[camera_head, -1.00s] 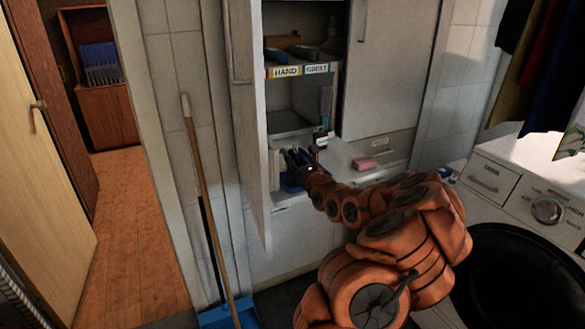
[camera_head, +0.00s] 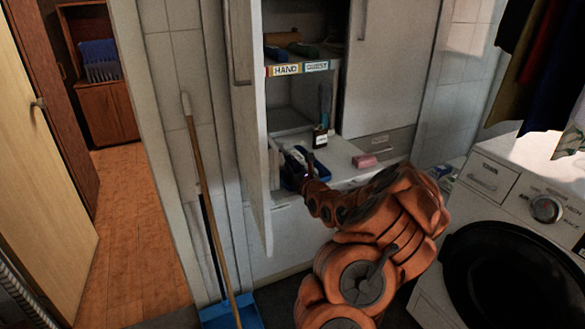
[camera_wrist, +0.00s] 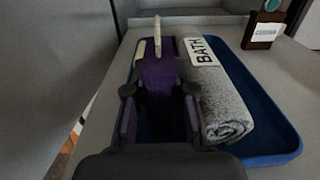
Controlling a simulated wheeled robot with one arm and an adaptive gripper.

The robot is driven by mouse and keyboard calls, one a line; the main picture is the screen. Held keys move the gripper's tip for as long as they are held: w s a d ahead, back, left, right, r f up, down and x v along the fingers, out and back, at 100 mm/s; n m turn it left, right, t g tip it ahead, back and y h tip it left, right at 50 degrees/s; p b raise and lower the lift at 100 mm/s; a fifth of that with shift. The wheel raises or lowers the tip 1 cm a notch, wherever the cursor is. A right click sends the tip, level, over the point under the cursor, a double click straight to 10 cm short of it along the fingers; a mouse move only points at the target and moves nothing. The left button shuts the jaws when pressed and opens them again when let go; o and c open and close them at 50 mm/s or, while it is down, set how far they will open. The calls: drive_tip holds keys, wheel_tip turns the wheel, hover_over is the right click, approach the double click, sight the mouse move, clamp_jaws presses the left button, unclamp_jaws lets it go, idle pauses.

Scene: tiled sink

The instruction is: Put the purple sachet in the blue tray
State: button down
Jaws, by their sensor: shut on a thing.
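The purple sachet (camera_wrist: 160,85) is between the two fingers of my gripper (camera_wrist: 158,112) in the wrist view. The gripper is shut on it, and the sachet stretches away from the fingers. The sachet is over or inside the left part of the blue tray (camera_wrist: 275,135); I cannot tell whether it touches the tray floor. In the head view my gripper (camera_head: 308,170) is at the blue tray (camera_head: 323,172) on the cabinet's lower shelf. The sachet is too small and dark there to make out clearly.
A grey rolled towel (camera_wrist: 220,105) labelled BATH lies in the tray, right beside the gripper. A pink bar (camera_head: 364,161) lies to the right. The open cabinet door (camera_head: 250,130) is close on the left.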

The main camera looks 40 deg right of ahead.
drive_tip(key=shift+f, duration=0.15)
drive_tip(key=c, duration=1.3)
unclamp_jaws()
drive_tip(key=shift+o, duration=0.2)
drive_tip(key=shift+s, duration=0.1)
drive_tip(key=b+v, duration=0.2)
drive_tip(key=v, duration=0.9)
drive_tip(key=shift+s+a, duration=0.15)
drive_tip(key=shift+s, duration=0.2)
drive_tip(key=shift+s, duration=0.1)
